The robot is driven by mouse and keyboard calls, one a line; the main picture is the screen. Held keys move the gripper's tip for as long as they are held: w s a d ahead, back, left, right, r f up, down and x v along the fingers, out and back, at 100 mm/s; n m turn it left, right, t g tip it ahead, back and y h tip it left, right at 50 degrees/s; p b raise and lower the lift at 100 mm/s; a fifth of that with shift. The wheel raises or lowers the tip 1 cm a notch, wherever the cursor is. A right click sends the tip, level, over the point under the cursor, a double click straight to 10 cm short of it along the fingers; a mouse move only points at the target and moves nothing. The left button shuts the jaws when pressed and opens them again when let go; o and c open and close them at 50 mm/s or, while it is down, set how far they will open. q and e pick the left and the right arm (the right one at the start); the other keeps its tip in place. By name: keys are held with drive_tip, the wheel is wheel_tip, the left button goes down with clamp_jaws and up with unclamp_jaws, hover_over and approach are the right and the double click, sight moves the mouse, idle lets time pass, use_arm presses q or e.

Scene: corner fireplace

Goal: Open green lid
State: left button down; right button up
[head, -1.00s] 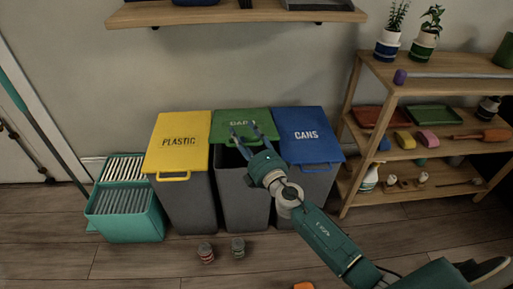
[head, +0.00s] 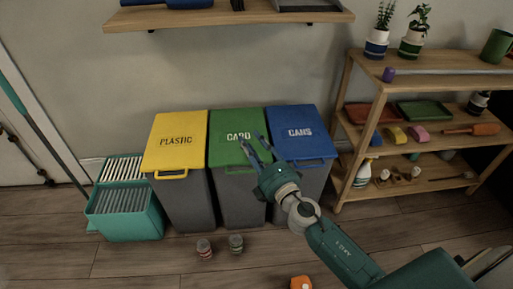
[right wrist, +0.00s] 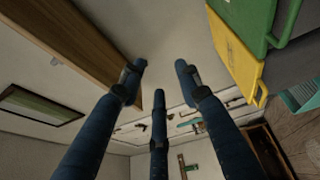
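The green lid (head: 222,150), marked CARD, lies flat on the middle grey bin (head: 238,200) and looks shut. Its front handle (head: 238,169) is partly beside my right gripper. My right gripper (head: 251,139) is in front of the lid's right half, fingers spread and empty. In the right wrist view the gripper (right wrist: 160,72) shows three spread fingers with nothing between them. The green lid (right wrist: 243,18) shows there at the upper right, apart from the fingers. My left gripper is out of view.
The yellow PLASTIC lid (head: 175,143) and blue CANS lid (head: 300,134) flank the green one, both shut. A teal crate (head: 125,222) stands left. A wooden shelf unit (head: 345,130) is at right.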

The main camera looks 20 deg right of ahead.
drive_tip(key=s, duration=0.2)
drive_tip(key=shift+s+d+r, duration=0.25)
drive_tip(key=shift+s, duration=0.1)
idle(0.5)
